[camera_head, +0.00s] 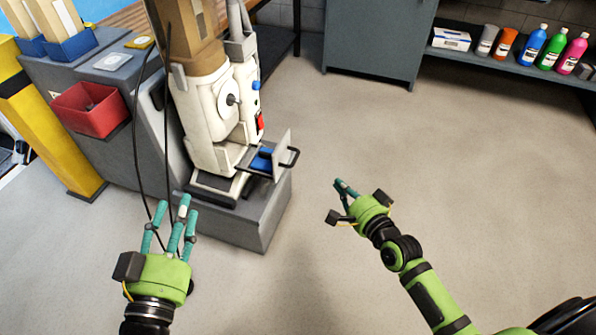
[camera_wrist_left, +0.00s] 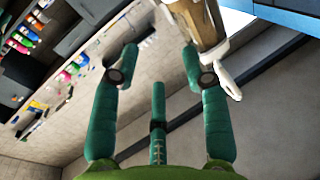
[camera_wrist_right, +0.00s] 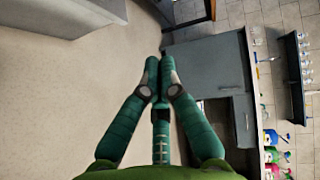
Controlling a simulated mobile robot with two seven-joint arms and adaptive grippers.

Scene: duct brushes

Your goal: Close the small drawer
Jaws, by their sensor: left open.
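My right gripper (camera_head: 345,187) is to the right of the drawer and apart from the handle. In the right wrist view its fingertips (camera_wrist_right: 161,65) meet with nothing between them.
The white machine (camera_head: 205,115) stands on a grey base (camera_head: 255,225), with black cables hanging at its left. A red bin (camera_head: 92,110) is on the left. A grey cabinet (camera_head: 372,45) and a shelf with several bottles (camera_head: 532,47) are at the back. The floor at right is clear.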

